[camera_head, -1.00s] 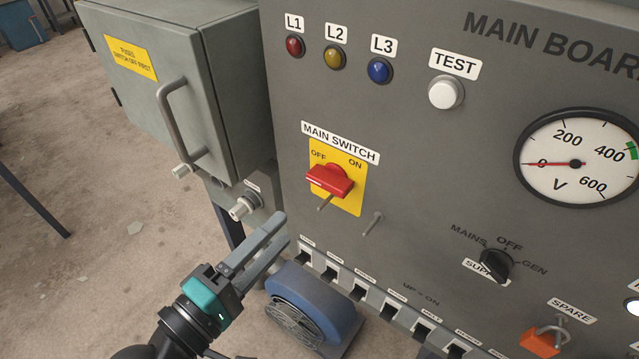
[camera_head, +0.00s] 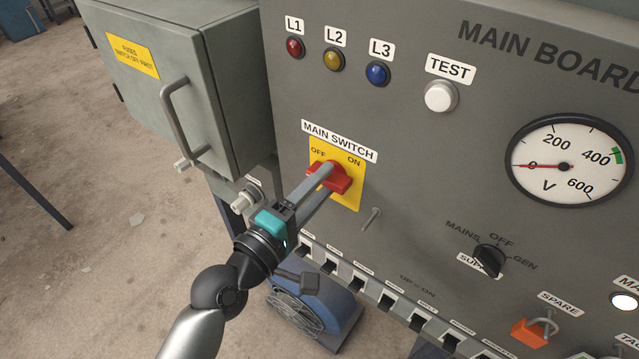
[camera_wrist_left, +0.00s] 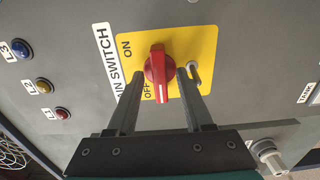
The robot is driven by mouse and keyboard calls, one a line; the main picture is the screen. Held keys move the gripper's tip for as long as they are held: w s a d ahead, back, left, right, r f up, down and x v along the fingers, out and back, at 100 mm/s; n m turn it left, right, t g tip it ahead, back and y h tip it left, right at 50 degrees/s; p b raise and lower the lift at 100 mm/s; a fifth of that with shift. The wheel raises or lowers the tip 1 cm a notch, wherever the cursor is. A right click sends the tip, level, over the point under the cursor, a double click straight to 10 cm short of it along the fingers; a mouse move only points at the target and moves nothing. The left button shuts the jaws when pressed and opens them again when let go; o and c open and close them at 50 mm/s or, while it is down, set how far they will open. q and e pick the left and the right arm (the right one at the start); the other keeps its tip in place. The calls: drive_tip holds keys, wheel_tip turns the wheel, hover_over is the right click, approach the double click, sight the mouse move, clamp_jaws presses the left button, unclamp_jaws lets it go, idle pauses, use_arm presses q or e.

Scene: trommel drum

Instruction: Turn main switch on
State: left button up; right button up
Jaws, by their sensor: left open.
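The main switch is a red knob (camera_head: 343,184) on a yellow plate (camera_head: 352,197) marked OFF and ON. In the left wrist view the knob (camera_wrist_left: 158,70) shows a white line that points toward OFF. My left gripper (camera_head: 327,174) is open at the knob. Its two fingers reach to either side of the knob's lower part in the wrist view; whether they touch it I cannot tell. A small metal piece (camera_wrist_left: 193,70) sits on the plate beside one finger. My right gripper is not in view.
A metal peg (camera_head: 372,218) sticks out right of the plate. A row of breakers (camera_head: 358,284) runs below. A grey cabinet with a handle (camera_head: 178,120) stands at left, and a blue fan (camera_head: 315,300) is on the floor. The voltmeter (camera_head: 569,161) reads 0.

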use_arm(q)
clamp_jaws()
idle(0.3)
idle(0.5)
drive_tip(key=m+p, duration=0.2)
drive_tip(key=m, duration=0.2)
drive_tip(key=shift+m, duration=0.3)
drive_tip(key=m+p, duration=0.2)
drive_tip(key=m, duration=0.2)
drive_tip(key=shift+r+m, duration=0.1)
drive_tip(key=shift+m, duration=0.2)
drive_tip(key=m+p, duration=0.2)
drive_tip(key=m, duration=0.2)
drive_tip(key=shift+m, duration=0.3)
drive_tip(key=shift+m+p, duration=0.95)
drive_tip(key=shift+m, duration=1.15)
